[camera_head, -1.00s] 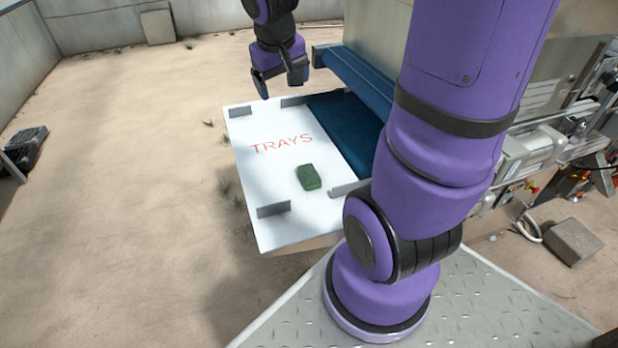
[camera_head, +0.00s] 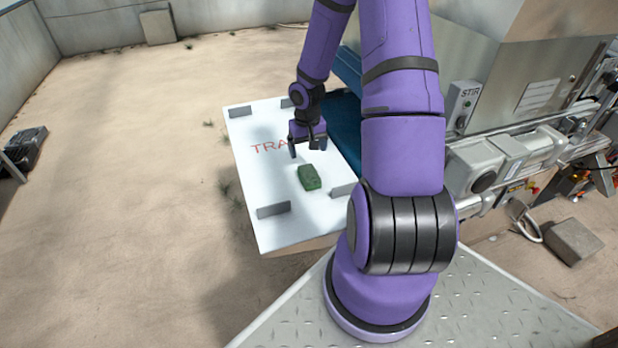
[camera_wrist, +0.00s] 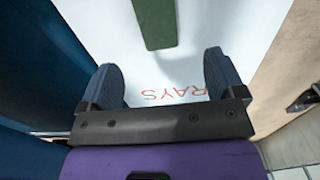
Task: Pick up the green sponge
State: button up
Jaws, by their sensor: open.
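The green sponge (camera_head: 309,177) lies on the white board marked TRAYS (camera_head: 250,182), toward its near right part. It also shows in the wrist view (camera_wrist: 156,22) at the top edge, partly cut off, beyond my fingertips. My gripper (camera_head: 306,151) is over the board, just behind the sponge, with its fingers pointing down. In the wrist view the two dark blue fingers (camera_wrist: 166,80) are spread apart with nothing between them but the board and its red letters. The gripper appears to be apart from the sponge.
Low grey stops (camera_head: 273,210) stand near the board's corners, one (camera_head: 343,190) close to the sponge on its right. A blue belt (camera_head: 339,122) adjoins the board's right side, with the machine beyond. Open sandy floor lies to the left.

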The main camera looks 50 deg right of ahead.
aim_at(309, 173)
jog(key=f, duration=1.1)
jog(key=shift+d+f, duration=0.2)
jog(key=shift+d, duration=0.05)
jog(key=shift+c, duration=0.2)
jog(key=c, duration=1)
jog(key=shift+r, duration=0.15)
notch_tip(309, 173, up, 10)
jog(key=shift+f, duration=0.1)
jog(key=o, duration=0.4)
jog(key=shift+s, duration=0.1)
jog(key=c, duration=0.3)
